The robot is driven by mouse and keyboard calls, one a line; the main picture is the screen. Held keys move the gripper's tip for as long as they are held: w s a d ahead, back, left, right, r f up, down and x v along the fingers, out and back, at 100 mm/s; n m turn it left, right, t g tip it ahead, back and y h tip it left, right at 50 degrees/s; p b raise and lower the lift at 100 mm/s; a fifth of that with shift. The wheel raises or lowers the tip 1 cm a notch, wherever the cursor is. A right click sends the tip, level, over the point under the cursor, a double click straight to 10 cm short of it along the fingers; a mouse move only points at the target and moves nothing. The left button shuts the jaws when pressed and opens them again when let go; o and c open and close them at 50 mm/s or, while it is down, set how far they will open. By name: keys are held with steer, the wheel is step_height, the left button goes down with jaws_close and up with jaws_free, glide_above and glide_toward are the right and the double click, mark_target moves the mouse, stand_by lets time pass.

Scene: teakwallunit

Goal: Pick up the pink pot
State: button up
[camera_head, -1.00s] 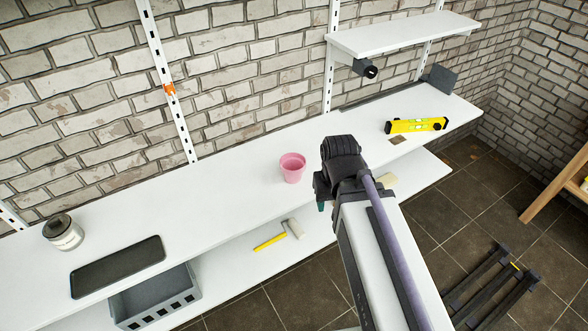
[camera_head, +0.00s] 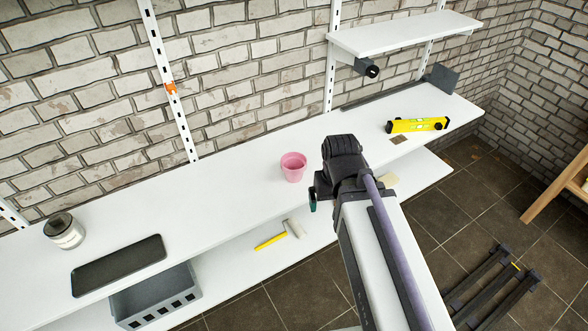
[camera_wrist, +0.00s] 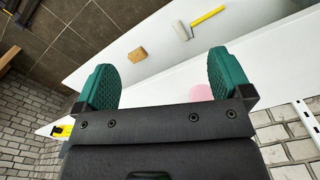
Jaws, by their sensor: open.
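The pink pot (camera_head: 293,167) stands upright on the long white upper shelf, near the middle of the head view. In the wrist view a part of the pink pot (camera_wrist: 201,92) shows beside the right green finger, partly hidden behind my gripper's dark body. My gripper (camera_wrist: 163,82) is open, with its two green fingers wide apart and nothing between them. In the head view my gripper (camera_head: 313,200) is mostly hidden behind my wrist, just right of the pot and nearer the camera, apart from it.
A yellow level (camera_head: 417,125) lies on the shelf to the right. A black tray (camera_head: 118,266) and a can (camera_head: 64,231) are at the left. A paint roller (camera_head: 280,235) lies on the lower shelf, beside a grey crate (camera_head: 155,297). The shelf around the pot is clear.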

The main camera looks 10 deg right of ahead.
steer(key=shift+w+d+r, duration=0.1)
steer(key=shift+w+r, duration=0.05)
steer(key=w+a+m+y, duration=0.1)
steer(key=w+m, duration=0.5)
steer(key=w+a+r+m+t+y+p, duration=0.1)
steer(key=w+m, duration=0.5)
steer(key=w+a+r+m+y, duration=0.1)
steer(key=w+a+m, duration=0.1)
steer(key=w+m, duration=0.4)
steer(key=shift+w+r+m+t+y, duration=0.1)
steer(key=shift+w+m+t+y, duration=0.2)
steer(key=shift+y, duration=0.1)
steer(key=m, duration=0.2)
steer(key=shift+w+a+m, duration=0.1)
steer(key=shift+a+m, duration=0.05)
steer(key=shift+m, duration=0.15)
steer(key=shift+r+m, duration=0.1)
steer(key=shift+m, duration=0.8)
steer(key=b, duration=0.5)
glide_toward(292, 165)
steer(key=shift+s+a+f, duration=0.9)
steer(key=shift+s, duration=0.2)
steer(key=shift+w+a+f, duration=0.1)
steer(key=shift+a+f, duration=0.05)
steer(key=shift+f, duration=0.2)
steer(key=shift+r, duration=0.15)
steer(key=b+x, duration=0.5)
steer(key=shift+w, duration=0.15)
steer(key=c, duration=0.8)
